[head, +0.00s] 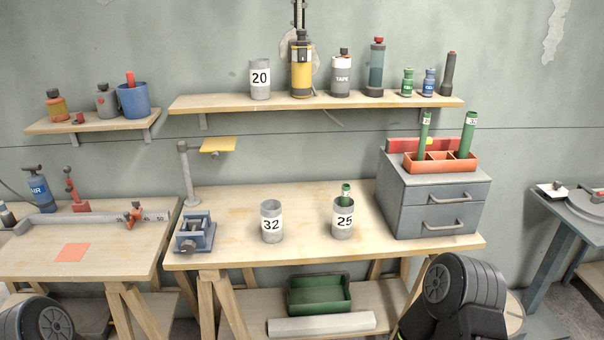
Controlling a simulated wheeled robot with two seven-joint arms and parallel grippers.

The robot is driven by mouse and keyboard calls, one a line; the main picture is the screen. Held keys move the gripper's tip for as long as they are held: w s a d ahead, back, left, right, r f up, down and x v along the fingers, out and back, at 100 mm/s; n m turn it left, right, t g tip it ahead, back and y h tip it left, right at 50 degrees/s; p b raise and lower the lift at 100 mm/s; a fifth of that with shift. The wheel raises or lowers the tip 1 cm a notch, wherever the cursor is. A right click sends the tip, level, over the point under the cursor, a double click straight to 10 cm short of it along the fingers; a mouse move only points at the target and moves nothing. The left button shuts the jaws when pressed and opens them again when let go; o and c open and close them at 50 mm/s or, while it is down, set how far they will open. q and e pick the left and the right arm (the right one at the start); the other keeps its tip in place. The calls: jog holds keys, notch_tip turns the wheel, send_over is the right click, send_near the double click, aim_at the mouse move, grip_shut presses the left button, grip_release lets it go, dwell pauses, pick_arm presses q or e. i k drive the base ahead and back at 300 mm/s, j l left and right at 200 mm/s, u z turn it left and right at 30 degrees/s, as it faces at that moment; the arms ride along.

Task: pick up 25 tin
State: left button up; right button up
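The tin labelled 25 (343,226) is a grey open-topped cylinder standing upright on the middle workbench (240,254). A green tube (346,190) sticks up out of it. The similar tin labelled 32 (271,233) stands to its left, apart from it, and looks empty, though its bottom is hidden. A third tin labelled 20 (260,78) stands on the wall shelf above. Dark rounded parts of my arms show at the bottom left and bottom right edges. Neither of my grippers is in view.
A blue vise (195,232) and a lamp-like post (186,170) stand at the bench's left. A grey drawer cabinet (402,205) with an orange tray (436,164) of green tubes stands right of the 25 tin. The upper shelf (310,101) overhangs the back. Bench space around both tins is clear.

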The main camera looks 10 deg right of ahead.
aim_at(342, 217)
jog(key=i, duration=0.7)
jog(key=z, duration=2)
